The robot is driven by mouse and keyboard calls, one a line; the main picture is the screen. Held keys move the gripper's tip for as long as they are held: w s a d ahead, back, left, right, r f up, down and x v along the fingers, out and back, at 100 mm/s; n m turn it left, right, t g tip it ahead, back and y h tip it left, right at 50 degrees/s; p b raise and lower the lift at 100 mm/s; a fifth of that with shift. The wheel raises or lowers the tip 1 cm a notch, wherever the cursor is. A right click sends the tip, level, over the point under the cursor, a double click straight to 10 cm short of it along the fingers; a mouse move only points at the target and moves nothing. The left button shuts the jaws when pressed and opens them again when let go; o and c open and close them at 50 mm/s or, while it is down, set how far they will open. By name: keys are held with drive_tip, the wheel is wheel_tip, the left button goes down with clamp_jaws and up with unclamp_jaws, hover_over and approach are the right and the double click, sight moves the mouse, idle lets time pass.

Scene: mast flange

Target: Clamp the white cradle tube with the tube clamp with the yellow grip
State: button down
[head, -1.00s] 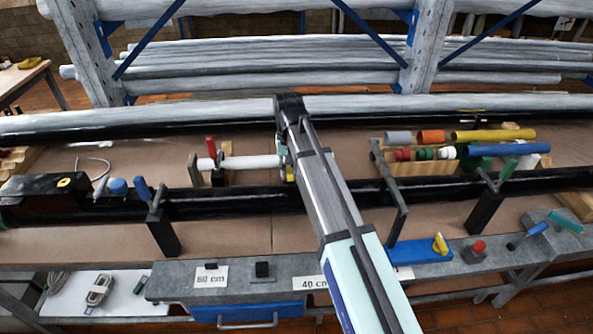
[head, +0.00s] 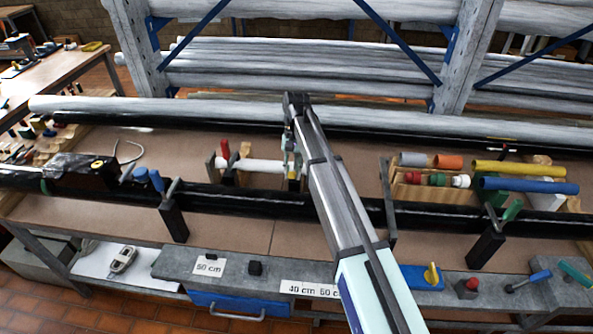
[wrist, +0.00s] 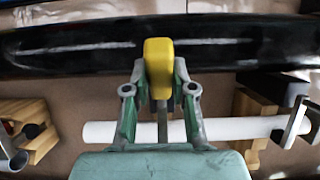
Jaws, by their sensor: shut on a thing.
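The tube also shows in the head view (head: 262,166), left of my arm. My gripper (wrist: 160,95) has its green fingers shut on the yellow grip (wrist: 158,62) of the tube clamp. The clamp's grey stem (wrist: 162,125) reaches down in front of the tube. Its jaws are hidden by my gripper, so I cannot tell whether they touch the tube.
Coloured tubes (head: 525,186) lie on a wooden rack to the right. A grey pipe (head: 200,112) runs behind.

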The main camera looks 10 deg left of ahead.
drive_tip(key=c, duration=1)
unclamp_jaws()
drive_tip(key=shift+w+f, duration=0.1)
drive_tip(key=shift+w, duration=0.05)
drive_tip(key=shift+o, duration=0.2)
drive_tip(key=shift+w+a+r, duration=0.1)
drive_tip(key=shift+w+r, duration=0.05)
drive_tip(key=shift+r, duration=0.3)
approach(295, 161)
drive_tip(key=f, duration=0.4)
drive_tip(key=shift+d+f, duration=0.25)
drive_tip(key=shift+f, duration=0.15)
